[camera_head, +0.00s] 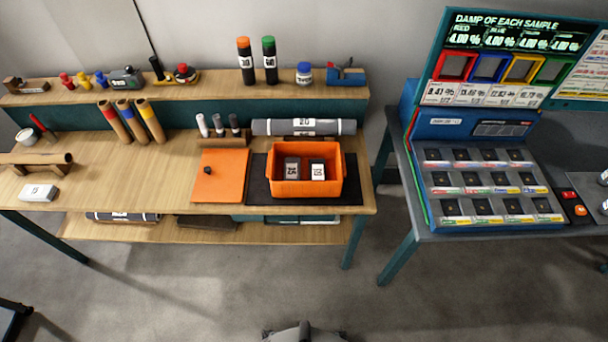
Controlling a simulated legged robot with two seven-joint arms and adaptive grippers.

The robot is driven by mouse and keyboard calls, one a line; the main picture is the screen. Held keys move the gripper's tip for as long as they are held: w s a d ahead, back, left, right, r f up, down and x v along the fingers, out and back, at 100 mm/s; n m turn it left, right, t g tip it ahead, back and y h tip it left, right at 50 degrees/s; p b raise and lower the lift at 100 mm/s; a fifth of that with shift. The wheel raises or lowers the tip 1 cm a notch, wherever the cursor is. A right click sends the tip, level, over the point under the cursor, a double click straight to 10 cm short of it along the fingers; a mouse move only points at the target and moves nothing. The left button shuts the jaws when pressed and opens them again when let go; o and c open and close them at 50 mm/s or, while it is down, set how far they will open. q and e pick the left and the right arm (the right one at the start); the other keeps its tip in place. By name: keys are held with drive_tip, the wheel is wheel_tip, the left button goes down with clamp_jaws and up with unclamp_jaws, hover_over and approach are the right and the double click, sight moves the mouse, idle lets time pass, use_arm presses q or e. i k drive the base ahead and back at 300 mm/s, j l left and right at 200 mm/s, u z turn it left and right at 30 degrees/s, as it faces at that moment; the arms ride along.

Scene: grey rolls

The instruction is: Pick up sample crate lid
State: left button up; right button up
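The sample crate lid (222,188) is a flat orange panel with a small black knob. It lies flat on the wooden workbench, left of the orange sample crate (307,188). The crate is open at the top and stands on a black mat (257,190). Two small labelled blocks, one grey (292,168) and one white (318,171), are inside it. Neither of my grippers is in view, and nothing is touching the lid.
Behind the lid is a wooden holder (222,140) with several markers. A grey roll (285,127) lies behind the crate. A raised shelf (205,91) runs along the back. Right of a floor gap stands a blue sample station (480,170). The floor (190,290) in front is mostly clear.

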sight(220, 177)
drive_tip(key=i+j+z, duration=0.1)
drive_tip(key=j+z, duration=0.2)
drive_tip(key=j, duration=0.35)
drive_tip(key=j+z, duration=0.25)
drive_tip(key=j, duration=0.45)
drive_tip(key=i, duration=0.05)
